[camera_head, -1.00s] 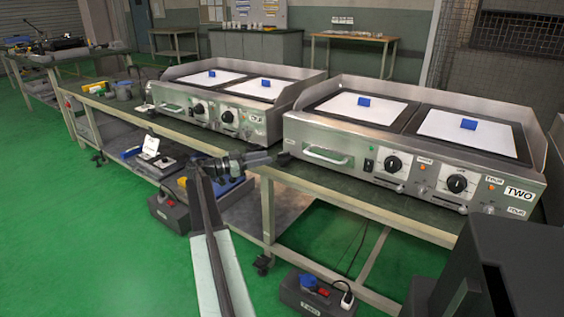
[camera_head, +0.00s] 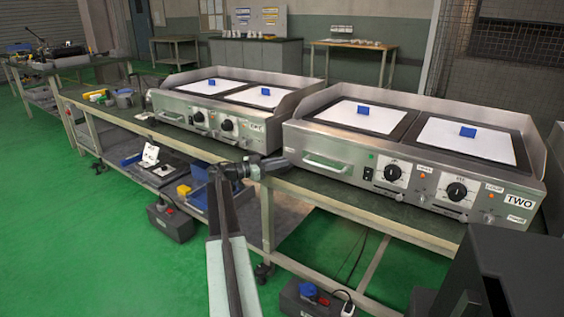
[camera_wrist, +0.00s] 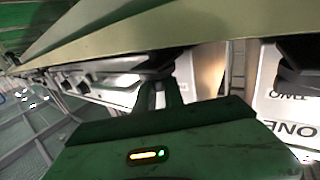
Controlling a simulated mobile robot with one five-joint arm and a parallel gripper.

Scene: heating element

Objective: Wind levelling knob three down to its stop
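Two steel griddle units stand on the long bench. Unit TWO (camera_head: 345,160) is the right one and unit ONE (camera_head: 185,115) the left one. My gripper (camera_head: 265,168) is at the bench front, close to the dark foot (camera_head: 282,163) under the front left corner of unit TWO. In the wrist view my gripper's narrow dark fingers (camera_wrist: 160,95) reach toward a dark, flat piece (camera_wrist: 150,72) below a metal edge. Whether they touch it or grip it, I cannot tell. I cannot make out which part is levelling knob three; small labels are too blurred.
The bench edge (camera_head: 400,231) runs just beside my arm. Blue-handled white plates (camera_head: 365,118) lie on the griddles. A lower shelf holds a yellow block (camera_head: 184,190). A dark power box (camera_head: 308,300) sits on the green floor. Open floor lies at left.

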